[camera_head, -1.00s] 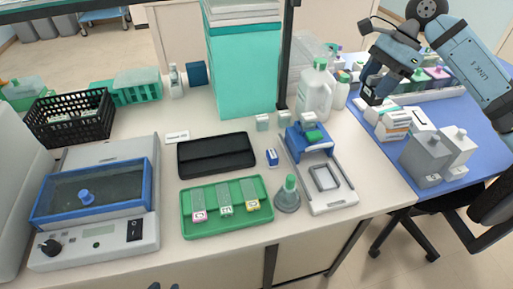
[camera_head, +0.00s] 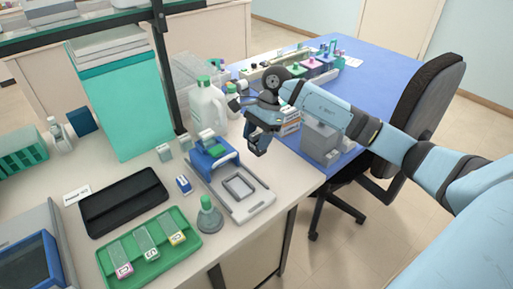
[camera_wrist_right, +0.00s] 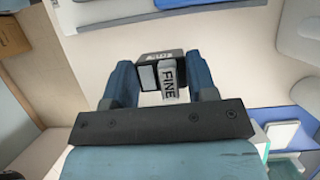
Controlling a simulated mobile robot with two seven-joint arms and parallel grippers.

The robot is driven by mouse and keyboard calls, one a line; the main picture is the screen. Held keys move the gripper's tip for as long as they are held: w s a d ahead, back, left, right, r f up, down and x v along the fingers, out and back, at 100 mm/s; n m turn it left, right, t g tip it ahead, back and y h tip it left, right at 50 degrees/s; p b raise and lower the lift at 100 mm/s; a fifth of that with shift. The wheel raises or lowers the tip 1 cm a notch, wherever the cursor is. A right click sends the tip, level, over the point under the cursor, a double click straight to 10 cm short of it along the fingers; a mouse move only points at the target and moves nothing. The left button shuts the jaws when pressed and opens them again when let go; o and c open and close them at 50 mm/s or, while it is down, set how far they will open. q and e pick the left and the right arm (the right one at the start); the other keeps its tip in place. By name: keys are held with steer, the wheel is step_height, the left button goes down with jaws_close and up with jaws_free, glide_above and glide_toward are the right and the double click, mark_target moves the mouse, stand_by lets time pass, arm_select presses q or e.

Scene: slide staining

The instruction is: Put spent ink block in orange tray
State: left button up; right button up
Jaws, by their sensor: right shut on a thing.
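My right gripper (camera_head: 258,146) is shut on a small dark block with pale faces and a grey strip marked "FINE". This block (camera_wrist_right: 146,75) shows between the two blue fingers in the right wrist view, held in the air. It looks like the ink block. In the head view the gripper hangs beside the right edge of the pale bench, and the block is hard to make out against it. I cannot identify an orange tray. My left gripper is not in view.
A blue-and-grey device (camera_head: 214,158) stands on the bench left of the gripper. Grey containers (camera_head: 322,140) and slide boxes (camera_head: 291,124) stand on the blue table (camera_head: 385,70). A green tray (camera_head: 180,252) holds slides. A brown-orange thing (camera_wrist_right: 12,36) shows at the wrist view's corner.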

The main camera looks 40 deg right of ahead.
steer(key=shift+f, duration=2.05)
steer(key=shift+f, duration=0.25)
steer(key=o, duration=1.1)
steer(key=shift+r, duration=0.1)
steer(key=shift+c, duration=0.2)
